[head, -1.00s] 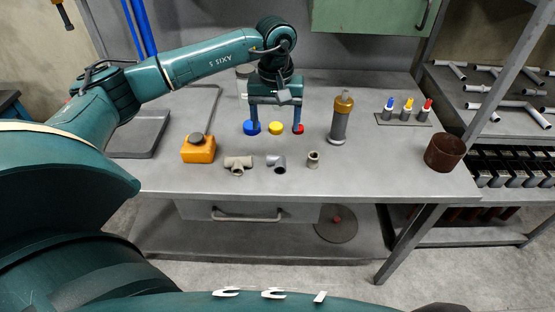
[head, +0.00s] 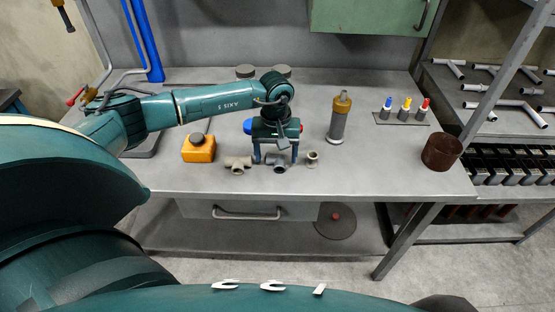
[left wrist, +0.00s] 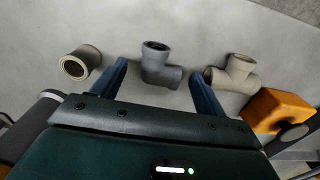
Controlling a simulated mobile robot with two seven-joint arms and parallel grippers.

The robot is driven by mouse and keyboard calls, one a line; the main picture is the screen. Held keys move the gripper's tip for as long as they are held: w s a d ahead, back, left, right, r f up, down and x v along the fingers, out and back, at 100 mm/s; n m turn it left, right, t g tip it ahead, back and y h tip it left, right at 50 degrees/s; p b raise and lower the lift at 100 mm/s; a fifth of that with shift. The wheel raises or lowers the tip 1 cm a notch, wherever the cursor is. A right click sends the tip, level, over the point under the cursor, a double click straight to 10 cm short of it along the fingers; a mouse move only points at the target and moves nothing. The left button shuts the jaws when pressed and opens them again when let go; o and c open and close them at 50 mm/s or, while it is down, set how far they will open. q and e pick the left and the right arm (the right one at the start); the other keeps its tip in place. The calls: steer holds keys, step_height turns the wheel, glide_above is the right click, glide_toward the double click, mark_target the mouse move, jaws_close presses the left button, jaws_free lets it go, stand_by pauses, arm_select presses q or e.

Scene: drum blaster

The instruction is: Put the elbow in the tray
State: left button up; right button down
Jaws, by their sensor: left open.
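The elbow (head: 278,168) is a dark grey bent pipe fitting on the workbench, partly hidden by my left gripper in the head view. It shows fully in the left wrist view (left wrist: 160,67), between and just beyond my two blue fingers. My left gripper (head: 275,160) is open and empty, pointing down over the elbow with a finger toward each side. I cannot tell how high the fingertips are. The tray (head: 148,147) is a flat grey tray at the bench's left, mostly hidden behind my left arm. My right gripper is not in view.
A beige tee (head: 237,163) lies left of the elbow, and a short coupling (head: 312,158) stands right of it. A grey cylinder with an amber top (head: 340,118) stands behind right. The bench front is clear.

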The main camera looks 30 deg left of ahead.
arm_select(q)
steer(key=shift+r, duration=0.1)
steer(key=c, duration=1.3)
